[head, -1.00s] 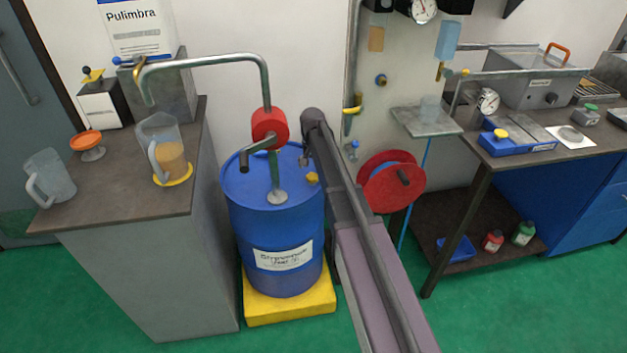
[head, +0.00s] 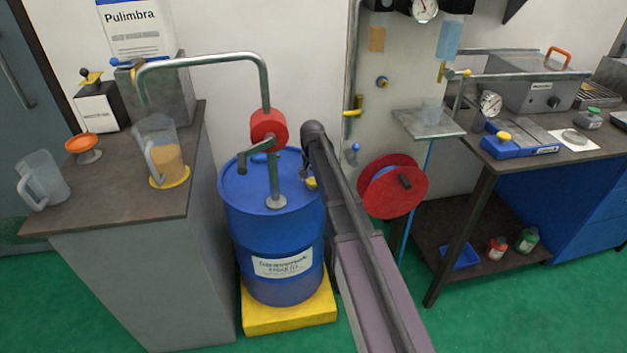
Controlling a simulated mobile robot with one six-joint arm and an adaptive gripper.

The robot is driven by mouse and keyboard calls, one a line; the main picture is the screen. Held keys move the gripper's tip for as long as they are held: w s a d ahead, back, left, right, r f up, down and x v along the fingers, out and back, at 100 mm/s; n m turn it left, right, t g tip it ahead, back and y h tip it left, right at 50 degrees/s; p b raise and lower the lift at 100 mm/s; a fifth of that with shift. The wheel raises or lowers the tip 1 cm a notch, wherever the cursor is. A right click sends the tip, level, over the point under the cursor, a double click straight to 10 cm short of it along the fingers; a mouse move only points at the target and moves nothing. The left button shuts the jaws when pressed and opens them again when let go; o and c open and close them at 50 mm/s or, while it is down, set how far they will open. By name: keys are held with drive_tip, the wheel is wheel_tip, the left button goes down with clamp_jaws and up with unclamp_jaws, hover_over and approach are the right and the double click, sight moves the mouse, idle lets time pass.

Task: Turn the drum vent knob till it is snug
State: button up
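The blue drum (head: 270,235) stands upright on a yellow base, with a white label on its front. A small yellow knob (head: 311,183), which looks like the vent knob, sits on the right of its lid, partly covered by my arm. My arm reaches up from the lower right, and its end bends over the right side of the lid. My gripper (head: 305,161) is small and mostly hidden at the arm's end, just above the knob. I cannot tell whether it touches the knob or how its fingers stand.
A red pump (head: 268,129) with a grey crank and long spout rises from the lid, close left of my arm. The spout reaches over a jug (head: 165,160) on the left counter (head: 120,215). A red reel (head: 391,187) stands close right.

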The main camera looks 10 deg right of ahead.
drive_tip(key=c, duration=0.9)
drive_tip(key=shift+d, duration=0.3)
drive_tip(key=shift+a, duration=0.2)
